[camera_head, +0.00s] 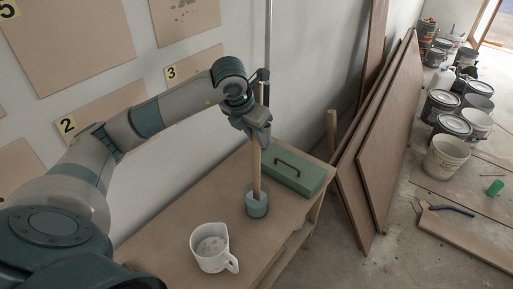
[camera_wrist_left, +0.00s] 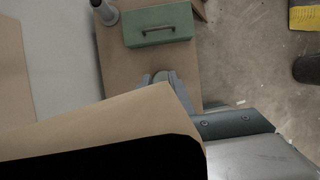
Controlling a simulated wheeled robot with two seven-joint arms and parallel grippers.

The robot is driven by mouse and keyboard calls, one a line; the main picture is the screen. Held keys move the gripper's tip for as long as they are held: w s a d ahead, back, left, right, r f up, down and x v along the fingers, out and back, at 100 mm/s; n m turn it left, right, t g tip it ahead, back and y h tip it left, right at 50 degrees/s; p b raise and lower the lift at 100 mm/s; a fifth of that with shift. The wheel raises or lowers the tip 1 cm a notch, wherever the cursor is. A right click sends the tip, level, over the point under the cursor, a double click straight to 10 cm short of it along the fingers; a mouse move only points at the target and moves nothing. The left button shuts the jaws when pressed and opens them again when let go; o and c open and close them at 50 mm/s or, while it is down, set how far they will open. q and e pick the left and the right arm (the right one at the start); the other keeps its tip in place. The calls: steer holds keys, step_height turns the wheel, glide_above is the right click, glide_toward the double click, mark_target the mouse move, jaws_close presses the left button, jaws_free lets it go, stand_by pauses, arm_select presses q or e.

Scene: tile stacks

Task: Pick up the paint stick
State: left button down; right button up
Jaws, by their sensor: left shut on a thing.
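The paint stick (camera_head: 257,170) is a pale wooden stick, standing nearly upright in the head view. The lower end is hidden inside a small blue-grey cup (camera_head: 257,208) on the wooden table (camera_head: 172,238). I cannot tell if the stick touches the cup's bottom. In the left wrist view a broad tan surface fills the near part, and I cannot tell for sure what it is. My right gripper is not in view.
A green box with a dark handle (camera_head: 290,168) lies just behind the cup; it also shows in the left wrist view (camera_wrist_left: 158,26). A white jug (camera_head: 212,250) stands at the front. Brown boards (camera_head: 385,140) lean at the right, with several paint buckets (camera_head: 446,157) beyond.

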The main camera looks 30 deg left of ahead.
arm_select(q)
step_height(320, 180, up, 6)
steer(key=shift+f+b, duration=0.2)
steer(key=shift+b, duration=0.45)
